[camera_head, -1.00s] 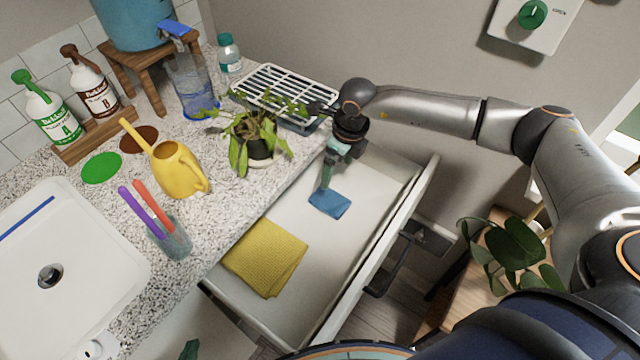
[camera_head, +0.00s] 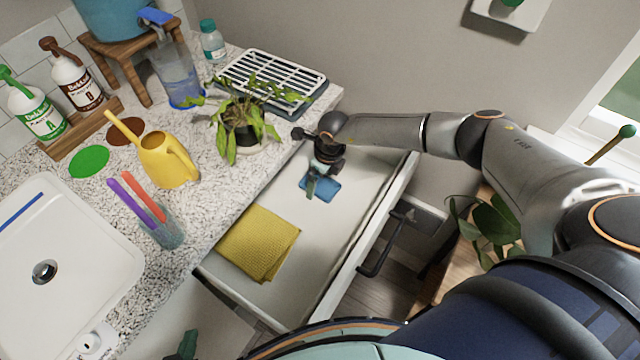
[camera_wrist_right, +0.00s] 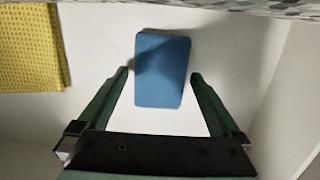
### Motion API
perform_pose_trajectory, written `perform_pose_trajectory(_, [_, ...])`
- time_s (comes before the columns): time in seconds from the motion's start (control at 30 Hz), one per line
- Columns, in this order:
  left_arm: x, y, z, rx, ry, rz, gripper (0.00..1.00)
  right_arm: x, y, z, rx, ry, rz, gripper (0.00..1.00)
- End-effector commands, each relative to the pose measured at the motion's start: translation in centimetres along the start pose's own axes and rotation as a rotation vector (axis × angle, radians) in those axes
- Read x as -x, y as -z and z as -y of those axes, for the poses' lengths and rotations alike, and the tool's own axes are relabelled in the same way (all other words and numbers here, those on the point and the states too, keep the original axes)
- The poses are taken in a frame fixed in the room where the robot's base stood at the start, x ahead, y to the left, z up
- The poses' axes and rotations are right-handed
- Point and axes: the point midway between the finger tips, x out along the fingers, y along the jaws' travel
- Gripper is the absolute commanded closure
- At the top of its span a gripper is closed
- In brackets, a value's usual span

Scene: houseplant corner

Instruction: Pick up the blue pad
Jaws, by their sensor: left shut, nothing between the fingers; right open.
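The blue pad (camera_head: 328,189) lies flat on the floor of the open white drawer (camera_head: 318,240), toward its far end. My right gripper (camera_head: 312,186) is open and points down at the pad, partly covering it in the head view. In the right wrist view the pad (camera_wrist_right: 162,72) shows between the two green fingers of the gripper (camera_wrist_right: 159,74), with a gap on each side. I cannot tell how far the fingertips are above the drawer floor. My left gripper (camera_head: 187,344) is shut and empty at the bottom edge of the head view, partly cut off.
A folded yellow cloth (camera_head: 260,243) lies in the drawer's near part; it also shows in the right wrist view (camera_wrist_right: 32,45). The counter beside the drawer holds a potted plant (camera_head: 240,125) overhanging near my right wrist, a yellow watering can (camera_head: 166,162) and a white sink (camera_head: 70,270).

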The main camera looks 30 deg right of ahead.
Motion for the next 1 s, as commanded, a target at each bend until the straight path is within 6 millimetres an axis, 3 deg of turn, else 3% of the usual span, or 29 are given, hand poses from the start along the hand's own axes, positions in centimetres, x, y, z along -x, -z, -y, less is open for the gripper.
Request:
perform_pose_trajectory(0.3, [-0.07,-0.02,0.01,0.0,0.0,-0.001,1.0,-0.55,0.03,0.02,0.0,0.0,0.0,0.0])
perform_pose_trajectory(0.9, [-0.07,-0.01,0.01,0.0,0.0,-0.001,1.0,-0.5,0.01,0.04,0.0,0.0,0.0,0.68])
perform_pose_trajectory(1.0, [-0.06,-0.01,0.01,0.0,0.0,-0.001,1.0,-0.49,0.0,0.04,0.0,0.0,0.0,0.7])
